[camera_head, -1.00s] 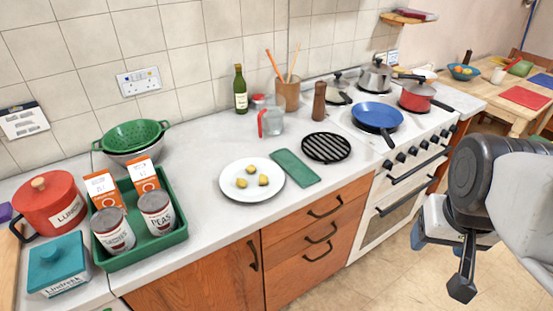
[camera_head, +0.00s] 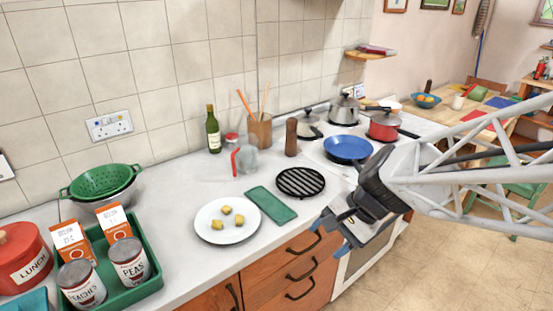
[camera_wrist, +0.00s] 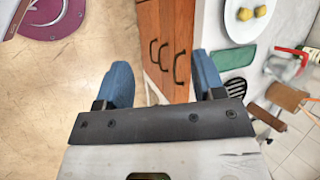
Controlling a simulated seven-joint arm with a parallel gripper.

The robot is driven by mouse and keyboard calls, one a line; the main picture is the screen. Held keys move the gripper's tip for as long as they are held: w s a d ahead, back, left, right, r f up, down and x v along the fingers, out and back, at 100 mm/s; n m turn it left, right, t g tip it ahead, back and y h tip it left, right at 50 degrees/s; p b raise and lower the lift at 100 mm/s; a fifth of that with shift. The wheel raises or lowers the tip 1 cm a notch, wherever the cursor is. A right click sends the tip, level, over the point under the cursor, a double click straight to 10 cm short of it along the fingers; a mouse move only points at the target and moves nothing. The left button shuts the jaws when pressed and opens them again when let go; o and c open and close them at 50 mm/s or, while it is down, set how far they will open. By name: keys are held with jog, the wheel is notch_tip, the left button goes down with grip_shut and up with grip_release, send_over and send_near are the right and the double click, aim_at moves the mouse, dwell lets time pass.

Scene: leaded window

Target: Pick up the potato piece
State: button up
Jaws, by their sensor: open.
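Two potato pieces (camera_wrist: 245,14) also show at the top of the wrist view, on the plate (camera_wrist: 235,31), which is cut off by the edge. My gripper (camera_head: 330,237) is open and empty, in front of the counter drawers, to the right of the plate. In the wrist view, its blue fingers (camera_wrist: 162,72) are wide apart, with floor and drawer fronts beyond them.
A green cloth (camera_head: 271,205) and a black round trivet (camera_head: 301,181) lie right of the plate. A green tray (camera_head: 140,291) with cans and cartons stands left. A blue pan (camera_head: 347,148) sits on the stove. Bare counter lies behind the plate.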

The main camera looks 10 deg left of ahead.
jog(key=w+a+f+m+y, duration=0.5)
jog(key=w+a+m, duration=0.2)
jog(key=w+a, duration=0.3)
jog(key=m+t+y, duration=0.2)
jog(key=m, duration=0.4)
send_near(243, 219)
jog(key=shift+w+a+f, duration=0.25)
jog(key=shift+w+a, duration=0.05)
jog(key=shift+a, duration=0.2)
jog(key=shift+w+a+f, duration=0.2)
jog(key=shift+w+a, duration=0.05)
jog(key=shift+a, duration=0.3)
jog(key=shift+x, duration=1.3)
jog(key=shift+s+x, duration=0.15)
jog(key=shift+x, duration=1.1)
jog(key=shift+s+x, duration=0.15)
jog(key=shift+x, duration=1.15)
jog(key=shift+c, duration=0.4)
jog(key=shift+f, duration=0.1)
jog(key=c, duration=0.9)
